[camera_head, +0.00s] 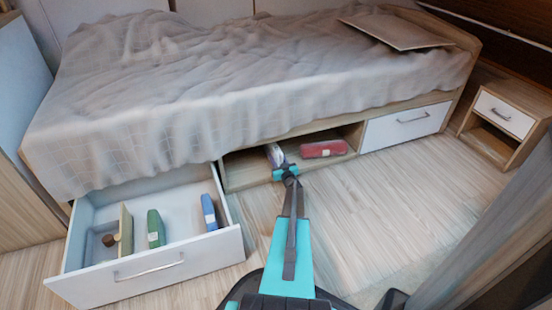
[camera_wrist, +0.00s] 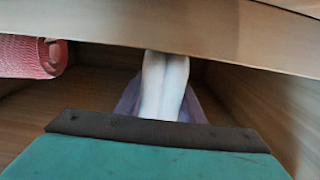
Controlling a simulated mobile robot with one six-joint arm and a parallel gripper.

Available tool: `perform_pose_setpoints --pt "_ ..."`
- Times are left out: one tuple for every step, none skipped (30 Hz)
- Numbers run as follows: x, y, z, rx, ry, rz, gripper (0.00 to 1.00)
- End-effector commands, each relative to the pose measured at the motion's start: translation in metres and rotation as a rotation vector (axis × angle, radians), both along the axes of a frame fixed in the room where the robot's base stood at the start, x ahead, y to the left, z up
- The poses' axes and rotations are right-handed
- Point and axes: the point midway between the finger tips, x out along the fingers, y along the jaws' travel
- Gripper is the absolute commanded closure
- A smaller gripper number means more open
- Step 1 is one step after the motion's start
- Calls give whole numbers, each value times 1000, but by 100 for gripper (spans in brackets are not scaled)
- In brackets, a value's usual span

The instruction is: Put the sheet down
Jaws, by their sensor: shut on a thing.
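The sheet is a pale lilac folded piece (camera_head: 273,153) at the mouth of the open compartment under the bed. In the wrist view its purple cloth (camera_wrist: 127,103) shows on both sides of two white, finger-like shapes. My gripper (camera_head: 283,168) is at the compartment's front edge, shut on the sheet. In the wrist view my gripper (camera_wrist: 165,62) points into the compartment. The fingers and the compartment floor partly hide the sheet, and I cannot tell whether it touches the floor.
A red bundle (camera_head: 323,149) lies in the compartment beside the sheet; it also shows in the wrist view (camera_wrist: 30,56). The bed frame's board (camera_wrist: 180,28) crosses close by the gripper. An open drawer (camera_head: 170,262) holds green and blue items. A nightstand (camera_head: 504,115) stands right.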

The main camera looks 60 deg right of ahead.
Motion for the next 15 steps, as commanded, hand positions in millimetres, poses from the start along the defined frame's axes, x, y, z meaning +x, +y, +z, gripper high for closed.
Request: perform_pose_setpoints --pt "1 0 -3 -1 1 1 100" --pt "1 0 -4 -1 1 1 100" --pt "1 0 -5 -1 1 1 100" --pt "1 0 -6 -1 1 1 100" --pt "1 0 -7 0 1 1 100" --pt "1 0 -8 0 1 1 100" --pt "1 0 -9 0 1 1 100" --pt "1 0 -10 0 2 1 100" --pt "1 0 -12 0 2 1 100" --pt "1 0 -13 0 3 1 100" --pt "1 0 -13 0 4 1 100" --pt "1 0 -14 0 4 1 100" --pt "1 0 -14 0 4 1 100" --pt "1 0 -16 2 6 1 62" --pt "1 0 -17 2 7 1 55"
